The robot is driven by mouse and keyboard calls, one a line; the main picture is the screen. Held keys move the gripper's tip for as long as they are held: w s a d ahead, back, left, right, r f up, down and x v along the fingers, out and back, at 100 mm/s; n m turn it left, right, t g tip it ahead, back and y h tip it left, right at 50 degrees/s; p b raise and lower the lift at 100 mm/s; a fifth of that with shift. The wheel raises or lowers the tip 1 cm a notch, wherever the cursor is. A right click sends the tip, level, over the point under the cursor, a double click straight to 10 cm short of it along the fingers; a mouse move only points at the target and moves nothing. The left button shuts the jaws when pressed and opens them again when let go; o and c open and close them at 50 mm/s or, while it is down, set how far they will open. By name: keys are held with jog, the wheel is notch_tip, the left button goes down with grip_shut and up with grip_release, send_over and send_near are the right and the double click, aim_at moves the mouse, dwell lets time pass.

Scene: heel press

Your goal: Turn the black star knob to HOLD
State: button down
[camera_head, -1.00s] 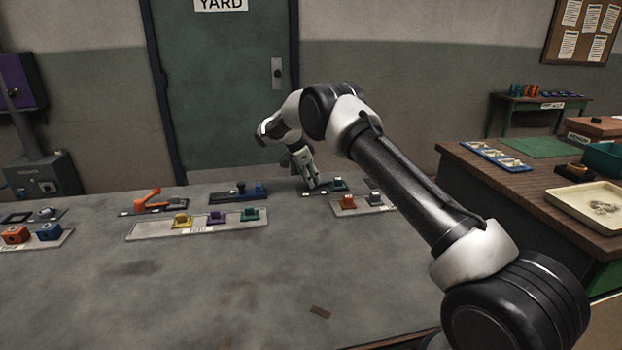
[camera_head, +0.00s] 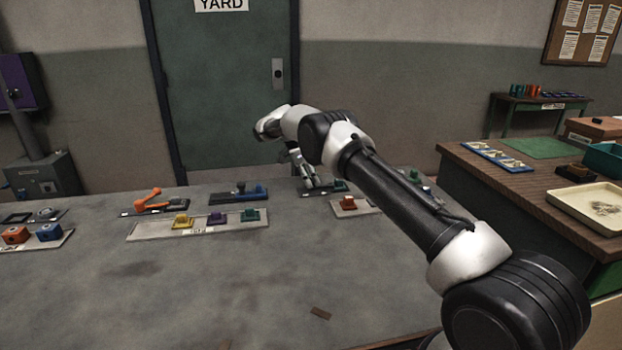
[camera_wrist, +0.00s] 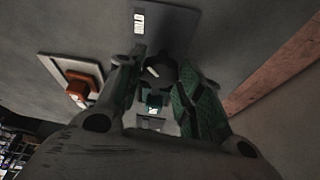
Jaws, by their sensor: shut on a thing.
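The black star knob (camera_wrist: 160,72) shows in the wrist view between my two fingers, with a white mark on its top. It sits on a grey plate (camera_wrist: 172,22) with a small white label. My gripper (camera_wrist: 156,84) is shut on the knob, with a green-padded finger on each side. In the head view my gripper (camera_head: 308,182) points down at the back of the bench, and the knob is hidden behind it. I cannot read the HOLD mark or tell which position the knob points to.
A teal knob (camera_head: 340,186) stands just right of my gripper. A red-brown knob (camera_head: 349,202) sits on a pale plate nearer. A dark plate with a blue block (camera_head: 260,190) lies to the left. The grey bench front (camera_head: 220,285) is mostly clear.

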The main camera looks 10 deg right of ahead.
jog(key=c, duration=0.9)
grip_release()
jog(key=shift+c, duration=0.2)
jog(key=v, duration=0.7)
jog(key=shift+r, duration=0.25)
jog(key=shift+a, duration=0.1)
